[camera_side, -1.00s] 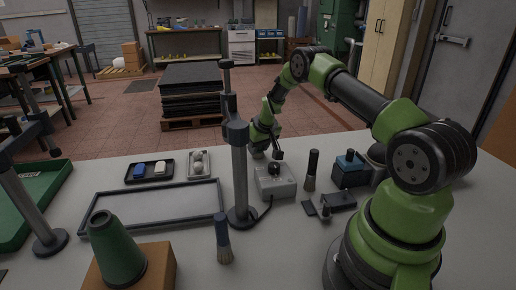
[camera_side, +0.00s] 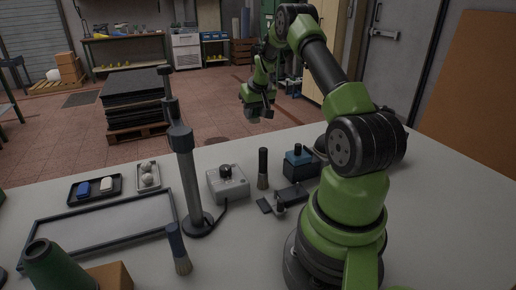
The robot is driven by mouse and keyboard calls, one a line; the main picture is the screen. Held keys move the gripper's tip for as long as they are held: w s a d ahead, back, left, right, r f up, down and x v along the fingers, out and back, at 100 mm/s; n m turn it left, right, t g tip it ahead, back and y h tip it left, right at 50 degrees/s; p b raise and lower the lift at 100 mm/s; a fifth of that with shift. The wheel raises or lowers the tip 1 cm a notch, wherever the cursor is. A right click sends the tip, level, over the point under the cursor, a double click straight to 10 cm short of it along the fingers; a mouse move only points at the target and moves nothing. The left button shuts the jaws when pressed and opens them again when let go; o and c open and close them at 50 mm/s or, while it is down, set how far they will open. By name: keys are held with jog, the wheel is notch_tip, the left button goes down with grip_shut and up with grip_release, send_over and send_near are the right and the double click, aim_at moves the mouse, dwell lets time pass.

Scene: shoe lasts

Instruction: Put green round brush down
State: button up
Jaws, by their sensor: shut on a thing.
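My gripper (camera_side: 257,110) is raised at the end of my arm, at upper centre, and shows against the floor beyond the table's far edge. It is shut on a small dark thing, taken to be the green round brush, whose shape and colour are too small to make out. A brush with a black handle (camera_side: 263,162) stands upright right of the grey box. Neither is in my gripper.
A post on a round foot (camera_side: 186,170) stands left of the grey box with a black knob (camera_side: 228,186). A blue-and-black block (camera_side: 300,164) is to the right. A framed tray (camera_side: 110,222) and a green cone (camera_side: 55,268) are left. The front centre is clear.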

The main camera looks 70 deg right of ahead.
jog(key=shift+s+d+f+m, duration=0.15)
jog(key=shift+s+d+f, duration=0.2)
jog(key=shift+s, duration=0.15)
jog(key=shift+s+d+f+m, duration=0.15)
jog(key=shift+s+d+f, duration=0.15)
jog(key=shift+s, duration=0.2)
notch_tip(320, 180, down, 4)
jog(key=shift+f, duration=0.1)
jog(key=shift+d+f, duration=0.1)
jog(key=shift+f, duration=2.15)
jog(key=shift+f, duration=0.15)
jog(key=o, duration=0.9)
